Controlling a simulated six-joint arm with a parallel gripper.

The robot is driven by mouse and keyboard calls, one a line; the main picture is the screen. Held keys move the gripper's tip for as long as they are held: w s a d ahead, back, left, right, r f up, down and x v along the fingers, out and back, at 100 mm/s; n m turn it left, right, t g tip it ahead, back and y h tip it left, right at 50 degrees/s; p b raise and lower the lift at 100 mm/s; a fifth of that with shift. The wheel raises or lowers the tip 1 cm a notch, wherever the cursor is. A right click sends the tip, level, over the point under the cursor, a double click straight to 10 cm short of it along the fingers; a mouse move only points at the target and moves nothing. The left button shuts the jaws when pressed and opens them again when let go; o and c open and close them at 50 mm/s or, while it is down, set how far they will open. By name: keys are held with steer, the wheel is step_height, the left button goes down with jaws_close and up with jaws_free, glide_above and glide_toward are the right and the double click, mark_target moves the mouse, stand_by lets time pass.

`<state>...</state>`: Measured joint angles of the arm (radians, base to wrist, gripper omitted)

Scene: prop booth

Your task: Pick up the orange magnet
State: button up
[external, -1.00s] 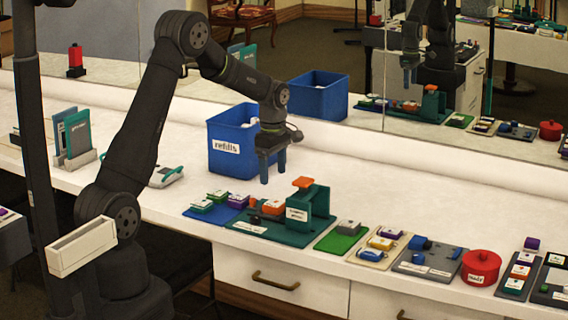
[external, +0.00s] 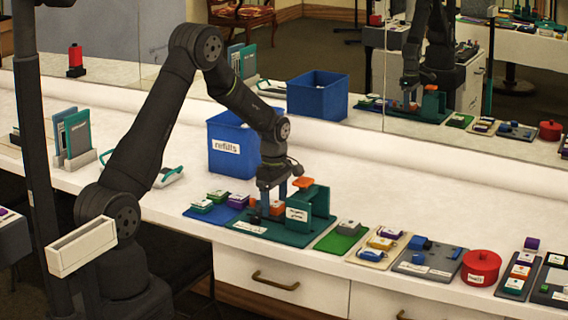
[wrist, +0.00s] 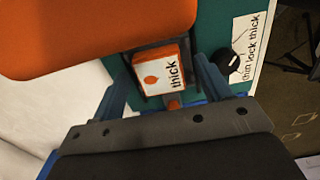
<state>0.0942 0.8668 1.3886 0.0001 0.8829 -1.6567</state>
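The orange magnet (external: 277,208) is a small orange block with a white label. It sits on the teal base of a stand (external: 310,210). In the wrist view the orange magnet (wrist: 158,76) has a label reading "thick" and a drop-shaped mark. My gripper (external: 272,203) is low over the base, pointing down. In the wrist view the blue fingers of my gripper (wrist: 162,82) are apart, one on each side of the magnet, with narrow gaps seeming to show. The fingers partly hide the magnet in the external view.
A large orange piece (wrist: 95,30) on top of the stand (external: 303,182) is close beside my gripper. A black knob (wrist: 228,60) is by the "thin lock thick" label. A blue refills bin (external: 228,165) stands behind.

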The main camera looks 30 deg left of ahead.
steer(key=c, duration=1.1)
